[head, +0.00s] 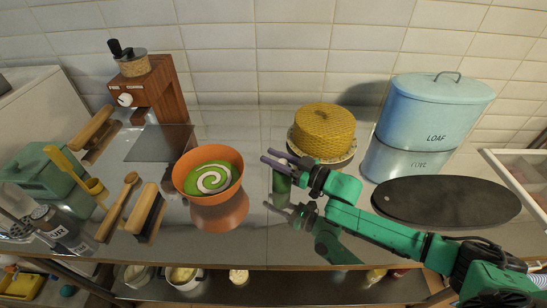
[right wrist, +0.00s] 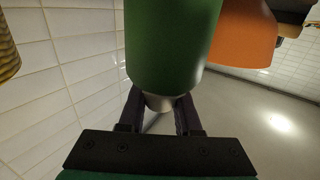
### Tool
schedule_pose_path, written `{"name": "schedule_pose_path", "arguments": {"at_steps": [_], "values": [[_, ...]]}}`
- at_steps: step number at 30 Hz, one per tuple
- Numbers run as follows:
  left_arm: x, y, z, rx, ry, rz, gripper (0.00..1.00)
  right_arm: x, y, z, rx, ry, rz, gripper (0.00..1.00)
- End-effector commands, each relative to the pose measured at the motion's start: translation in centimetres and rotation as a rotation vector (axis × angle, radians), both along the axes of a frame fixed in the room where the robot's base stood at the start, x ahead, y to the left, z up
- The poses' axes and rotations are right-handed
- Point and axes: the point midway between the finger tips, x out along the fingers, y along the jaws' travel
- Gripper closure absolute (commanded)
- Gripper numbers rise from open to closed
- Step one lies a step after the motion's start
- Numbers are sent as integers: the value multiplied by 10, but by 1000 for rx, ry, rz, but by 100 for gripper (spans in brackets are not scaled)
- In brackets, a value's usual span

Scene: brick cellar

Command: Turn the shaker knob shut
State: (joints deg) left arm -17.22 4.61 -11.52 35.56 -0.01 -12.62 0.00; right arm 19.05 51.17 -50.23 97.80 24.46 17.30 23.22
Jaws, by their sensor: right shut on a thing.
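The shaker is a green cylinder (head: 281,183) standing on the shiny steel counter, just right of the orange bowl. In the right wrist view its green body (right wrist: 170,45) fills the upper middle, with a silver knob (right wrist: 160,102) at its end. My right gripper (head: 274,160) reaches in from the right at the shaker's top. In the right wrist view its dark fingers (right wrist: 160,115) are shut around the silver knob. The fingers partly hide the knob, and I cannot tell how far it is turned. My left gripper is not in view.
The orange bowl (head: 228,205) with green and white swirled contents stands close left of the shaker. A yellow woven-looking dome (head: 323,130) on a plate is behind right. A blue LOAF tin (head: 430,110) and a dark oval board (head: 445,202) lie farther right. Brushes and a grinder are left.

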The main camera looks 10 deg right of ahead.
Motion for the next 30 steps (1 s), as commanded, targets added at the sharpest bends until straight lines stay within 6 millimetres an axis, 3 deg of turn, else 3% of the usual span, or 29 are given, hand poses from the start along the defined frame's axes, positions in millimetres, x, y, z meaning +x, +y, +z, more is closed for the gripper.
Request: {"name": "schedule_pose_path", "arguments": {"at_steps": [17,18,20,30], "values": [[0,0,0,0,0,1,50,0,0,1,0,-1,0,100],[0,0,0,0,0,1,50,0,0,1,0,-1,0,60],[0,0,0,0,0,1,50,0,0,1,0,-1,0,37],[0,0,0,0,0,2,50,-1,-1,0,0,0,0,36]]}}
